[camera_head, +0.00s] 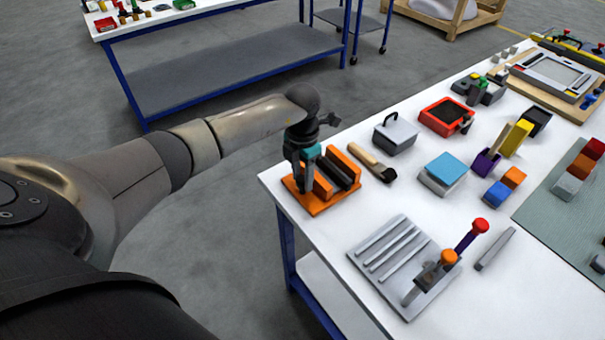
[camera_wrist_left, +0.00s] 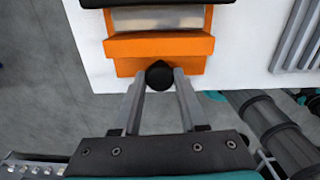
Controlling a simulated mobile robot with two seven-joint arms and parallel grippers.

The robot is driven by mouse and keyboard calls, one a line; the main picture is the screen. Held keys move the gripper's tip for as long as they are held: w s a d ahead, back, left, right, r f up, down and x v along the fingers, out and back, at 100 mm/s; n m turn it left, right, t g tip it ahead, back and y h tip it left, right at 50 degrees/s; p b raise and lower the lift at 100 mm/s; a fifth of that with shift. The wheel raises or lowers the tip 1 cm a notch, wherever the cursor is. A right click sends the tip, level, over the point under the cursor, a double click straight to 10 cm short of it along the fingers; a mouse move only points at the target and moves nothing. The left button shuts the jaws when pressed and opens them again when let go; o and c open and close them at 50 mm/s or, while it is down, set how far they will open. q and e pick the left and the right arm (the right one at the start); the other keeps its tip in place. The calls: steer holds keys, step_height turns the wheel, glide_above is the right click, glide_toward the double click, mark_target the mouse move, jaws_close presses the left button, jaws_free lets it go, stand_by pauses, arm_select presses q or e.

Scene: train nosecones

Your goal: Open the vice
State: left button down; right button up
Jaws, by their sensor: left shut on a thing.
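The vice is an orange and black block with an orange base (camera_head: 316,207), at the near left corner of the white table. In the left wrist view its front orange block (camera_wrist_left: 160,46) lies straight ahead, with a pale grey strip and a black part beyond it. A round black knob (camera_wrist_left: 159,75) sits at the vice's near end. My left gripper (camera_head: 302,182) comes down at the vice's left end. In the wrist view the fingers of my left gripper (camera_wrist_left: 160,84) are shut on the knob, one on each side. My right gripper is not in view.
A brush (camera_head: 373,163) and a grey box with a handle (camera_head: 395,134) stand close behind the vice. A grey slotted plate (camera_head: 392,244) lies nearer. The white table's (camera_head: 330,232) left edge is beside the vice, with open floor beyond it.

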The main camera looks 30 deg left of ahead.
arm_select(q)
steer(key=n+p, duration=0.1)
steer(key=n, duration=0.3)
steer(key=shift+r+n, duration=0.1)
steer(key=shift+n, duration=0.2)
steer(key=shift+n+p, duration=0.8)
steer(key=shift+n, duration=0.9)
steer(key=shift+w+a+r, duration=0.1)
steer(key=shift+w+r, duration=0.05)
steer(key=shift+w, duration=0.05)
steer(key=shift+c, duration=2.2)
jaws_free()
steer(key=shift+d, duration=0.2)
